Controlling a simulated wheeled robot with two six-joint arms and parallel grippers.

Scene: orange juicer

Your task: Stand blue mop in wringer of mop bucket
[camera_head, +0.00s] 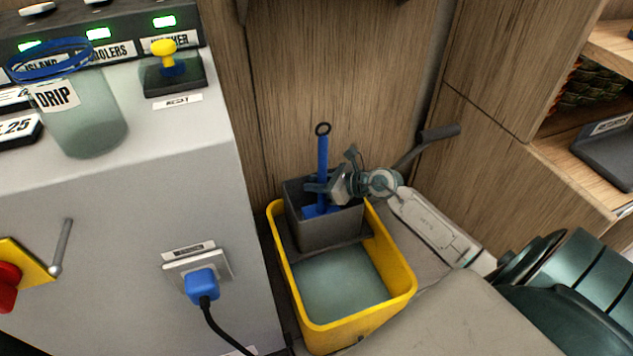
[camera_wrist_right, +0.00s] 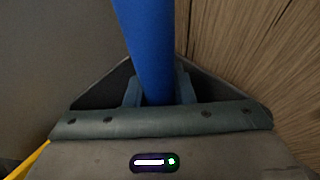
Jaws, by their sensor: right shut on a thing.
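The blue mop (camera_head: 322,160) stands roughly upright, its blue handle ending in a dark ring at the top and its lower end inside the grey wringer (camera_head: 330,232). The wringer sits at the back of the yellow mop bucket (camera_head: 402,290). My right gripper (camera_head: 322,187) is shut on the mop handle just above the wringer. In the right wrist view, the blue handle (camera_wrist_right: 148,45) rises between the fingers (camera_wrist_right: 158,92). Whether the mop's bottom rests on the wringer floor cannot be told. My left gripper is not in view.
A grey-white machine cabinet (camera_head: 110,220) stands left of the bucket, with a plugged blue connector (camera_head: 202,285) on its front. Wooden panels (camera_head: 300,80) close off the back. A dark lever handle (camera_head: 438,132) sticks out behind my right wrist. Shelves (camera_head: 590,160) stand at right.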

